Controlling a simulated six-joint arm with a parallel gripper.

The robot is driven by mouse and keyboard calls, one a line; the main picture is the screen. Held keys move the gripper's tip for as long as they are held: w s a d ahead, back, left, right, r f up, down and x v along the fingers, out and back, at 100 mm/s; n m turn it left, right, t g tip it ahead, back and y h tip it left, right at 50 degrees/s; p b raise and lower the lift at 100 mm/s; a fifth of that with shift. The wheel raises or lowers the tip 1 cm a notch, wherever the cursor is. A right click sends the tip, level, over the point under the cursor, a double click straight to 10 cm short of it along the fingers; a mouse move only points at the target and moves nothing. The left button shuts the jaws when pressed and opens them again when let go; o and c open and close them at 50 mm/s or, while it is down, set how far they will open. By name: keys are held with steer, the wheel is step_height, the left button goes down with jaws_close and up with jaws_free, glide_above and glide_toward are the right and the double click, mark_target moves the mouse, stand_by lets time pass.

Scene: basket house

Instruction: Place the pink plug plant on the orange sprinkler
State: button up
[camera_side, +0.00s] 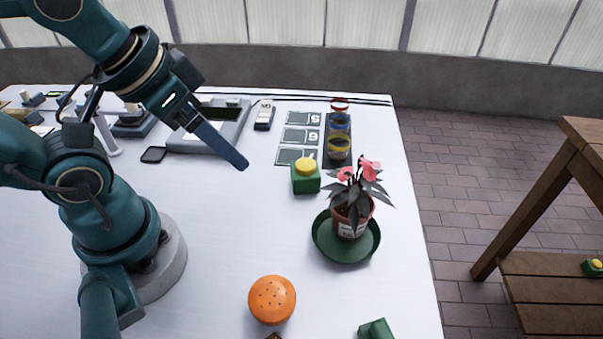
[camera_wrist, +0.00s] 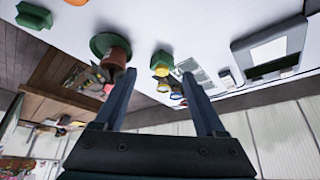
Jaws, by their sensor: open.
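The pink plug plant (camera_side: 352,200) has pink flowers and dark leaves in a terracotta pot. It stands upright on a round green saucer (camera_side: 330,252) near the right side of the table. The orange sprinkler (camera_side: 272,299), a round dome with small dark holes, sits on the table at the front, left of and nearer than the saucer. My gripper (camera_side: 243,166) is raised above the table, left of the plant and apart from it. In the wrist view my gripper (camera_wrist: 158,90) has its fingers spread with nothing between them; the pot (camera_wrist: 116,56) appears beyond the left finger.
A green block with a yellow button (camera_side: 306,178) stands just behind and left of the plant. A green object (camera_side: 376,329) is at the front edge. The table's middle is clear.

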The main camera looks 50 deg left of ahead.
stand_by(0.3)
steer(key=n+g+h, duration=0.2)
steer(key=n+g, duration=0.1)
steer(key=g, duration=0.5)
glide_above(286, 312)
step_height(286, 312, down, 6)
steer(key=shift+f, duration=0.2)
steer(key=s+f, duration=0.1)
steer(key=s+d+f+g, duration=0.1)
steer(key=s, duration=0.1)
steer(key=s+f+m+g+y, duration=0.1)
steer(key=f, duration=0.1)
steer(key=shift+s+d, duration=0.3)
steer(key=shift+d, duration=0.05)
steer(key=shift+x, duration=2.45)
